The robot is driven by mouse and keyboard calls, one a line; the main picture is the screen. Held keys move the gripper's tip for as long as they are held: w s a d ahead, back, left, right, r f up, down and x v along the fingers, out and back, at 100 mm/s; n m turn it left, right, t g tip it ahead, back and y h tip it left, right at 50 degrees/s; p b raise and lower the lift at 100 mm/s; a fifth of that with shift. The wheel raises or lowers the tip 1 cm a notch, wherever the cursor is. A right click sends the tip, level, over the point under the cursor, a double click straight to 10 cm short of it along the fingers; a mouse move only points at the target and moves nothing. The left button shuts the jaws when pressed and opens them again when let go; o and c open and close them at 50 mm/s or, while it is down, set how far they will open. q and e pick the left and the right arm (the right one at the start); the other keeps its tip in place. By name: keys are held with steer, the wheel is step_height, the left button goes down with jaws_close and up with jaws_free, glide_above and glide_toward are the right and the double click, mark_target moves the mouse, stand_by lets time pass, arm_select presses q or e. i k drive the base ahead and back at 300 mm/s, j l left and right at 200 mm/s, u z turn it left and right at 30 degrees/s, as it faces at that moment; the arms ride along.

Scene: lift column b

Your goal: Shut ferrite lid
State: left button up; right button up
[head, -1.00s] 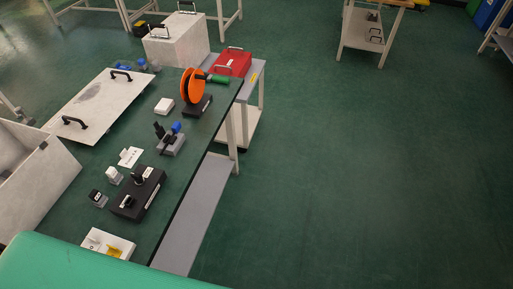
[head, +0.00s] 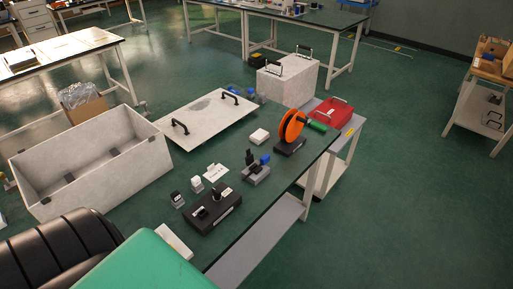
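A flat pale lid (head: 207,115) with two black handles and a dark grey patch lies on the green-topped workbench. To its left stands an open, empty pale box (head: 92,165) with dark clips on its walls. Farther back is a closed pale box (head: 289,78) with two black handles on its top. I cannot tell from a label which of these is the ferrite one. Neither of my grippers is in view.
The workbench (head: 262,210) holds a black device (head: 212,208), an orange reel (head: 291,127) and small blocks. A red case (head: 332,116) sits on a cart beyond. A cardboard box (head: 86,107) is behind the open box.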

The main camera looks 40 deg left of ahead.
mark_target(249, 159)
steer(key=k+l, duration=0.25)
steer(key=k, duration=0.2)
steer(key=k+l, duration=0.25)
steer(key=k, duration=0.2)
